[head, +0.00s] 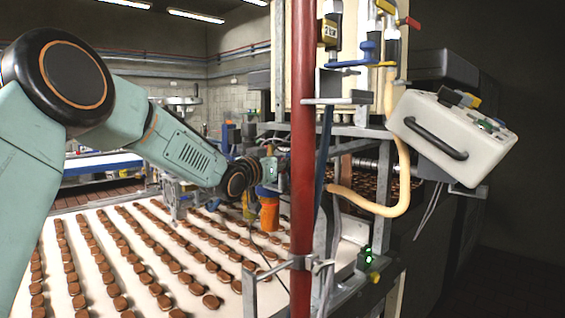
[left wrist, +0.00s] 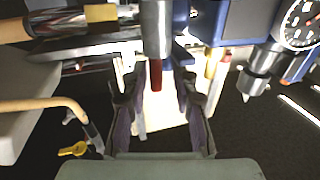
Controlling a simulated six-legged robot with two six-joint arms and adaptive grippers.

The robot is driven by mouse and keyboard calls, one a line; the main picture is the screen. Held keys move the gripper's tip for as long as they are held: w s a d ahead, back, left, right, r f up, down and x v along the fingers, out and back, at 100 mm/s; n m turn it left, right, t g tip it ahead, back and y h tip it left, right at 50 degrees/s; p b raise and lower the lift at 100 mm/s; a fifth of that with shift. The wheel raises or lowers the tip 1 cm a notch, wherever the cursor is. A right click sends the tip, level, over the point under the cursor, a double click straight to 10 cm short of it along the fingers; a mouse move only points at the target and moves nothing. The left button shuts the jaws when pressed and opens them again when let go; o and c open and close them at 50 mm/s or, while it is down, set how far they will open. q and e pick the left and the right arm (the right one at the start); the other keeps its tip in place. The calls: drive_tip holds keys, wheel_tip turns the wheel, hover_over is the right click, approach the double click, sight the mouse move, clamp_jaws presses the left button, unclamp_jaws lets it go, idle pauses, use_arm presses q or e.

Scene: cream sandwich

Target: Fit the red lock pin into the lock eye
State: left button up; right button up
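My left gripper (left wrist: 158,85) has its two dark fingers spread apart in the left wrist view. A short red piece (left wrist: 155,75), which looks like the red lock pin, shows between the fingertips, below a grey metal cylinder (left wrist: 157,28). Gaps show on both sides of it, and I cannot tell its depth relative to the fingers. In the head view my left arm reaches in from the left, and the gripper is largely hidden behind a thick red post. I cannot make out the lock eye in either view. My right gripper is out of view.
The red post (head: 303,130) stands in front of the machine frame. A tilted white control box (head: 452,138) and pale hose (head: 401,170) are right of it. Rows of brown biscuits lie on the white conveyor (head: 52,262). A dial gauge (left wrist: 301,23) is at upper right.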

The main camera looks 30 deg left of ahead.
use_arm(q)
drive_tip(key=shift+s+d+r, duration=0.1)
drive_tip(key=shift+r, duration=0.05)
drive_tip(key=shift+r, duration=0.15)
drive_tip(key=shift+s, duration=0.3)
drive_tip(key=s+b, duration=0.1)
drive_tip(key=s, duration=1)
drive_tip(key=shift+s+a, duration=0.2)
drive_tip(key=shift+a, duration=0.25)
drive_tip(key=shift+w, duration=0.1)
drive_tip(key=shift+a+f, duration=0.1)
drive_tip(key=shift+f, duration=0.1)
